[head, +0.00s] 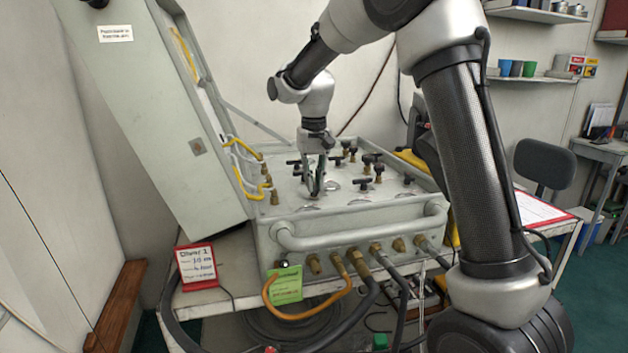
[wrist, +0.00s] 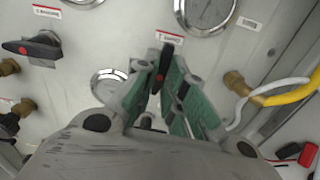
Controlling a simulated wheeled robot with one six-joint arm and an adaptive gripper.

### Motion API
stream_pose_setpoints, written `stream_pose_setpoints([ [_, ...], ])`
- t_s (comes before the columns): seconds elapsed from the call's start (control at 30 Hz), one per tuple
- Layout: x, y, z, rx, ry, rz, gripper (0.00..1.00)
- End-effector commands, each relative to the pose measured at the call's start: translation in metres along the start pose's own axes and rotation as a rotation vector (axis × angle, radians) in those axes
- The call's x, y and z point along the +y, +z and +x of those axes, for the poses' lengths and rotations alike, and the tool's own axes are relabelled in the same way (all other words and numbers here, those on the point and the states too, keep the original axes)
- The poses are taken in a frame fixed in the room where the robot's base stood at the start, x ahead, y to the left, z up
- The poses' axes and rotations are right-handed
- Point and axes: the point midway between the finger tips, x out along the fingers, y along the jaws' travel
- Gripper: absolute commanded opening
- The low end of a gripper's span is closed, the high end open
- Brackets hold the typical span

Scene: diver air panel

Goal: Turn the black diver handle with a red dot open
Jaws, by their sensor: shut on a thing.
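The black handle with a red dot (wrist: 166,60) stands up from the panel between my fingertips in the wrist view, its long side running along the fingers. My gripper (wrist: 162,88), with green finger pads, is shut on this handle. In the head view my gripper (head: 315,190) points down onto the left part of the grey air panel (head: 350,214), and it hides the handle there. A second black handle with a red dot (wrist: 34,49) sits apart on the panel, at the left in the wrist view.
Round gauges (wrist: 207,12) and brass fittings (wrist: 235,82) with yellow and white hoses lie close around my gripper. Several other black handles (head: 361,184) stand to its right. The panel's open lid (head: 150,90) rises at the left.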

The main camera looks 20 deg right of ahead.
Motion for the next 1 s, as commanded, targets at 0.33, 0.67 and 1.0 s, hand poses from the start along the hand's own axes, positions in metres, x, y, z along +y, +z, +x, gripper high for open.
stream_pose_setpoints([
  [0.33,0.0,-0.0009,-0.0012,0.004,0.0,-0.02,0.0],
  [0.67,0.0,-0.0007,-0.0009,0.003,0.0,-0.019,0.34],
  [1.0,-0.0001,-0.0006,-0.0045,0.003,-0.001,-0.019,0.34],
])
